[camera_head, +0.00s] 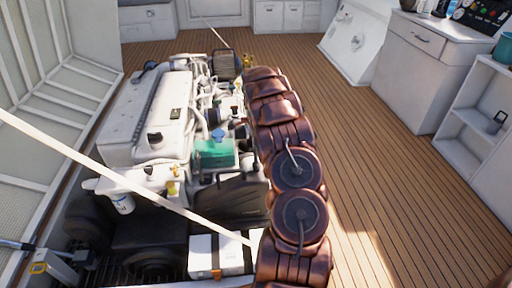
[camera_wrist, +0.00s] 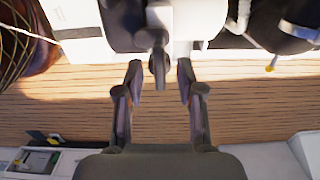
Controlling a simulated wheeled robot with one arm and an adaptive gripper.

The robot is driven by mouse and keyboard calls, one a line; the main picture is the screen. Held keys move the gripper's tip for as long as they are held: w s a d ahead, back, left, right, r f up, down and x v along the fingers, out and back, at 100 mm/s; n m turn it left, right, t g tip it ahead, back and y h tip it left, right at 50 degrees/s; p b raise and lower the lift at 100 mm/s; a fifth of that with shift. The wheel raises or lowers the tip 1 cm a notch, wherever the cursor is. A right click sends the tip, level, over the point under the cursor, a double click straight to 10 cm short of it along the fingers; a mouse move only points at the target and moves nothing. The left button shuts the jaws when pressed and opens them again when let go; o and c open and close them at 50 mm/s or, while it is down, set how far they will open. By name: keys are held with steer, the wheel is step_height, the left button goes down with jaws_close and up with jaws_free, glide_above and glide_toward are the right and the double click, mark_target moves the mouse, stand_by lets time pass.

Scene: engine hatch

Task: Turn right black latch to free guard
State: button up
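My gripper (camera_wrist: 159,70) is open in the wrist view, one finger on each side. A small dark grey lever with a rounded end (camera_wrist: 158,62), which looks like the black latch, lies between the fingertips in the picture. Clear gaps show on both sides of it, and I cannot tell its depth relative to the fingers. It hangs from a pale part (camera_wrist: 180,22) at the top. I cannot clearly make out which part is the guard. In the head view my brown arm reaches along the right side of the white engine (camera_head: 150,115), hiding the gripper and latch.
The wooden deck (camera_head: 385,170) is clear to the right of my arm. A white cabinet (camera_head: 412,75) and a shelf (camera_head: 470,140) stand at the right. A thin pale bar (camera_head: 110,178) slants across the front of the engine. The raised hatch panel (camera_head: 60,100) is at left.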

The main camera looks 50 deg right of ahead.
steer(key=shift+f, duration=0.2)
steer(key=shift+c, duration=0.4)
jaws_close()
